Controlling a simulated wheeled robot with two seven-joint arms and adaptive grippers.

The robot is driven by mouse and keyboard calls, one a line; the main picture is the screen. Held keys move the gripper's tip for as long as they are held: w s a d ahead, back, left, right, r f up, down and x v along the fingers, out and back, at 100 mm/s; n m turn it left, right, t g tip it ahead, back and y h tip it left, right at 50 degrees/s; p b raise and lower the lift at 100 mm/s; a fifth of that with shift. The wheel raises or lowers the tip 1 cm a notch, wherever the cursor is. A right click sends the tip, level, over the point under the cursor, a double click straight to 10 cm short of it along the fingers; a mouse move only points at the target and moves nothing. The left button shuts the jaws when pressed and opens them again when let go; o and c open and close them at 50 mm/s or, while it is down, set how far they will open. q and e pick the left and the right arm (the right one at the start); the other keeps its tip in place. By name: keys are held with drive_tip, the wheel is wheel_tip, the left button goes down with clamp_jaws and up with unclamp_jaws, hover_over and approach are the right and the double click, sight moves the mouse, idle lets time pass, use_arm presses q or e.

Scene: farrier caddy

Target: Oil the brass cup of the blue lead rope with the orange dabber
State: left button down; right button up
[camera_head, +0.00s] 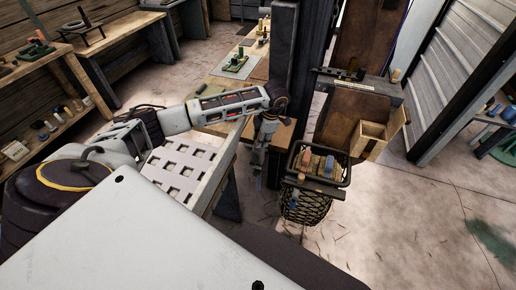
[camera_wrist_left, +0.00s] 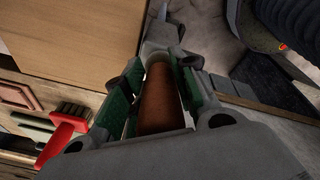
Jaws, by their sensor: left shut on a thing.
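My left gripper (camera_head: 258,165) points down between the wooden bench end and a dark wire basket in the head view. In the left wrist view my left gripper (camera_wrist_left: 159,80) is shut on a brown-orange rounded handle (camera_wrist_left: 160,105), which lies between its green pads. It may be the orange dabber; its working end is hidden. I cannot make out the blue lead rope or a brass cup for certain. My right gripper is not in view.
A red-handled brush (camera_wrist_left: 62,138) lies near the left gripper in the wrist view. A dark post (camera_head: 291,70) stands behind the gripper. An open wooden box (camera_head: 369,139) is right of the basket. A perforated pale panel (camera_head: 182,172) is at left.

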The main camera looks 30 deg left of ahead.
use_arm(q)
drive_tip(key=shift+r, duration=0.1)
drive_tip(key=shift+a+p+v, duration=0.2)
drive_tip(key=shift+p+v, duration=0.4)
drive_tip(key=shift+v, duration=0.45)
drive_tip(key=shift+a+p+v, duration=0.25)
drive_tip(key=shift+p+v, duration=0.35)
drive_tip(key=shift+v, duration=0.45)
drive_tip(key=shift+a+p+v, duration=0.2)
drive_tip(key=shift+p+v, duration=0.4)
drive_tip(key=shift+v, duration=0.45)
drive_tip(key=shift+s+r, duration=0.15)
drive_tip(key=shift+r, duration=0.15)
